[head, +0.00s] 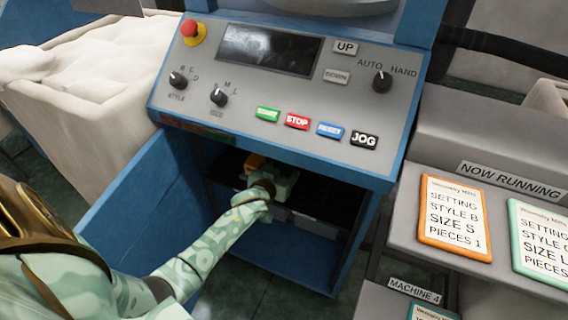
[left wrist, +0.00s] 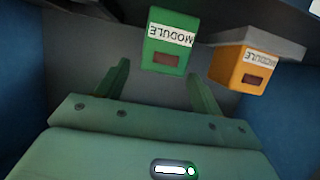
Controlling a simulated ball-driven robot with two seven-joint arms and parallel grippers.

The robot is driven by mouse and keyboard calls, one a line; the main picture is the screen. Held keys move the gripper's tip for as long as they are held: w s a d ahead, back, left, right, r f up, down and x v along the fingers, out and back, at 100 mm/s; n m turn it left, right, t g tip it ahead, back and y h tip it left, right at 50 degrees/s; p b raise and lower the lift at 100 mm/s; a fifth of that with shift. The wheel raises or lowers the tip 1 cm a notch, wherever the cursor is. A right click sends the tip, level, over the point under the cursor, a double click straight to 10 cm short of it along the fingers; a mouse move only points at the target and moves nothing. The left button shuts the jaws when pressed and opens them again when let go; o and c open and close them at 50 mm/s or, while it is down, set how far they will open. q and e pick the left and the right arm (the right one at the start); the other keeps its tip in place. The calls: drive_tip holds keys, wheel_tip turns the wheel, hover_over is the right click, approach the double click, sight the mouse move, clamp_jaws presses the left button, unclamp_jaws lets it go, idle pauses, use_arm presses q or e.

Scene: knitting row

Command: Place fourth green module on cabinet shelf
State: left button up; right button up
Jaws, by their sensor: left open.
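A green module (left wrist: 170,45) with a white MODULE label stands on the grey shelf (left wrist: 142,98) inside the cabinet, in the left wrist view. An orange module (left wrist: 246,72) stands to its right; a bit of orange also shows in the head view (head: 255,161). My left gripper (left wrist: 158,72) is open, with its fingers apart and the green module just beyond and between their tips. I see no grip on it. In the head view my left arm reaches into the open blue cabinet (head: 290,243), and the gripper (head: 272,180) is partly in shadow. My right gripper is out of view.
The control panel (head: 300,85) with buttons and knobs overhangs the cabinet opening. The open blue door (head: 140,195) is on the left, near my arm. A white padded bin (head: 85,75) stands at left. A NOW RUNNING stand (head: 510,182) with cards is at right.

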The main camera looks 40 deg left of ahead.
use_arm(q)
drive_tip(key=p+v, duration=0.3)
drive_tip(key=v, duration=0.4)
drive_tip(key=s+d+f+m+g+h, duration=0.15)
drive_tip(key=s+d+f+g, duration=0.25)
drive_tip(key=s+f, duration=0.9)
drive_tip(key=s+d+f+m+g+h, duration=0.1)
drive_tip(key=s+d+f+m+g, duration=0.2)
drive_tip(key=s+f, duration=0.95)
drive_tip(key=s+d+f+g, duration=0.1)
drive_tip(key=s+f+g, duration=0.1)
drive_tip(key=s, duration=0.9)
drive_tip(key=s+d+f+m+g, duration=0.1)
drive_tip(key=s+f+g, duration=0.1)
drive_tip(key=s, duration=0.8)
drive_tip(key=s+d+f+m+g, duration=0.1)
drive_tip(key=s+f+g, duration=0.1)
drive_tip(key=s, duration=0.9)
drive_tip(key=shift+s+d+g+h, duration=0.3)
drive_tip(key=shift+d+g+h, duration=0.05)
drive_tip(key=shift+g, duration=0.45)
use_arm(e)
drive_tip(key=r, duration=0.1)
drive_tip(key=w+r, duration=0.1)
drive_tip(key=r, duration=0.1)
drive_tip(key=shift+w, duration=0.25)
